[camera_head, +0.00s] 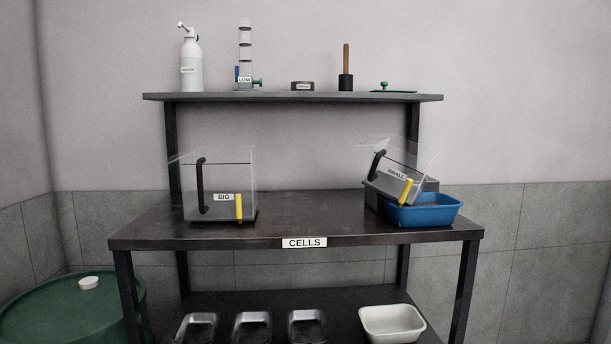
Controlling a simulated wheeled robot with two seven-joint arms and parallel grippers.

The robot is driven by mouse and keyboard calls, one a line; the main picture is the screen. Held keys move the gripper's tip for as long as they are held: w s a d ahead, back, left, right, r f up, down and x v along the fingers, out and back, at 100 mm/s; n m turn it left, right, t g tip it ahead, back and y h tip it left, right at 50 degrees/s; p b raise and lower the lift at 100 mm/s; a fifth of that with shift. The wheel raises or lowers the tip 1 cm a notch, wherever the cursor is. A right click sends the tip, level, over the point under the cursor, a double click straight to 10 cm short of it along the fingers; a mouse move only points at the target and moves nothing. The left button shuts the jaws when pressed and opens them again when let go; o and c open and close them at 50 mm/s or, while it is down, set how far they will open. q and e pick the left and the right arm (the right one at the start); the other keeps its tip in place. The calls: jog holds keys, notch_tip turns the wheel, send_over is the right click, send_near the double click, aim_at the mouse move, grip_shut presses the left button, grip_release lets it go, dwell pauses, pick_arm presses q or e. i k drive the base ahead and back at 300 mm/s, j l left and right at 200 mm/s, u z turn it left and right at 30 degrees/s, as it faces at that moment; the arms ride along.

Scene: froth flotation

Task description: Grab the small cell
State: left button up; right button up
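The small cell (396,178) is a clear-walled box with a dark base, a black handle, a yellow part and a "SMALL" label. It is at the right end of the table's top. It sits tilted, in or against a blue tray (425,214); its exact contact with the tray is hard to tell. The big cell (226,186), labelled "BIG", stands upright on the left part of the same table. Neither of my grippers shows in the head view.
The dark table (300,215) carries a "CELLS" label and is clear between the cells. An upper shelf (290,97) holds a white bottle (191,62), a column (245,50) and small tools. Metal pans (252,328) and a white tub (391,324) sit below. A green drum (75,315) stands left.

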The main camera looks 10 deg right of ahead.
aim_at(395, 158)
jog(key=i+l+u, duration=0.15)
jog(key=l+u, duration=0.15)
jog(key=l, duration=0.7)
jog(key=l+u, duration=0.35)
jog(key=l, duration=0.65)
